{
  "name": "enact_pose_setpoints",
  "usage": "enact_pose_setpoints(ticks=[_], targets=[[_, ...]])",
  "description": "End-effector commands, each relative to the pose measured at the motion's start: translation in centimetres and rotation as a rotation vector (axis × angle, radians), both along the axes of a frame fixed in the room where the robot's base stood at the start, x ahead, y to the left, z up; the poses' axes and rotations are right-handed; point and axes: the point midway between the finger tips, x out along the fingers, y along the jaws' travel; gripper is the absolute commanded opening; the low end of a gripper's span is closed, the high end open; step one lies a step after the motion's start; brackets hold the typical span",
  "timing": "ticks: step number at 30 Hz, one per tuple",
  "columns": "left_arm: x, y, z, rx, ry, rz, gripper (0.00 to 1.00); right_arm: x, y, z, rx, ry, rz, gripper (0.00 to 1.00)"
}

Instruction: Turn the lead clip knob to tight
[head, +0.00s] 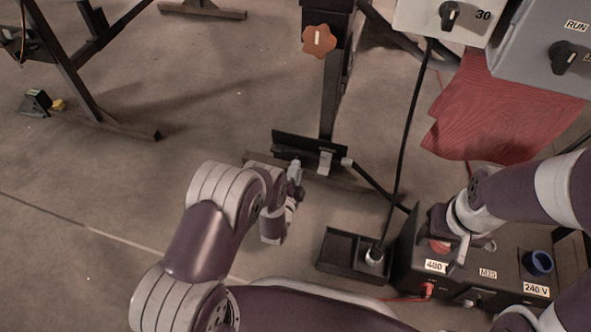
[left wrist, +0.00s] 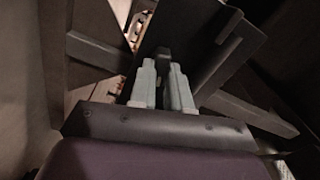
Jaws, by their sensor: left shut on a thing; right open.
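My left gripper (head: 295,168) is at the low black bracket (head: 290,141) on the floor stand. In the left wrist view its grey fingers (left wrist: 162,72) are shut on a small dark part (left wrist: 163,54) in front of a dark plate; the fingers mostly hide it. I cannot tell whether that part is the lead clip knob, and no tight mark is readable. My right gripper (head: 462,244) is open over the red knob (head: 440,246) by the 480 label on the black box (head: 403,262). Its arm partly hides the knob.
An orange star knob (head: 319,40) sits on the stand post above. A black tray (head: 334,250) holds the foot of a black cable. A blue socket (head: 539,262) is by the 240 V label. Grey switch boxes (head: 545,50) and a red cloth (head: 480,115) are at upper right.

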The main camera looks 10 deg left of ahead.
Motion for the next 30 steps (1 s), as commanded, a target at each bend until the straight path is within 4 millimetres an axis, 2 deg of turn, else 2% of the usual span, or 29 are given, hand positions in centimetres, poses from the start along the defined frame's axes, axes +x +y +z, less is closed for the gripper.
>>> enact_pose_setpoints(ticks=[12,30], targets=[[-0.03,-0.07,-0.11,0.236,-0.007,-0.002,0.00,0.00,0.00,0.25,0.000,0.000,0.000,0.60],[-0.03,-0.10,-0.16,0.294,-0.009,-0.002,0.00,0.00,0.00,0.28,0.000,0.000,0.000,0.60]])
